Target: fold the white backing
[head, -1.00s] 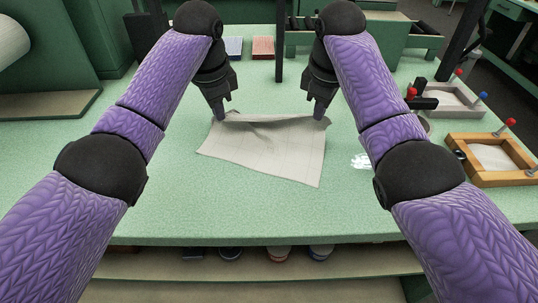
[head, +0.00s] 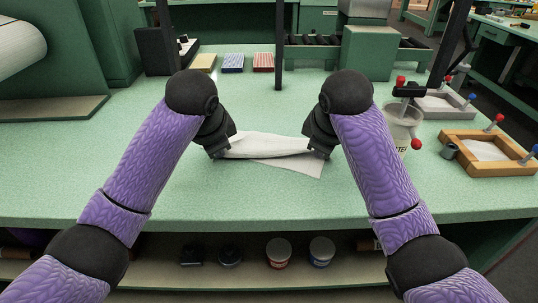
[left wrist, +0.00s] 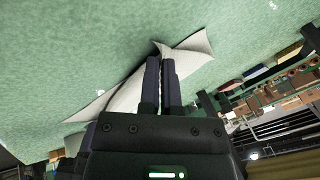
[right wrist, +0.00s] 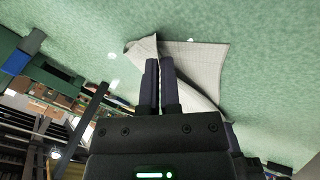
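The white backing (head: 268,145) lies on the green table between my grippers, its far part turned over toward the front. A lower layer sticks out at the front right, so the edges do not line up. My left gripper (head: 222,153) is shut on the left end of the turned-over edge; the left wrist view shows the cloth (left wrist: 122,97) at its closed fingers (left wrist: 162,60). My right gripper (head: 318,152) is shut on the right end; the right wrist view shows gridded cloth (right wrist: 205,65) around its fingers (right wrist: 159,62). The fingertips are hidden in the head view.
A white cup (head: 402,125) and a wooden frame (head: 485,165) with coloured knobs stand at the right, with a grey frame (head: 445,106) behind. Yellow (head: 204,63), blue (head: 233,63) and red (head: 263,62) blocks sit at the back near a dark post (head: 279,45). The table front is clear.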

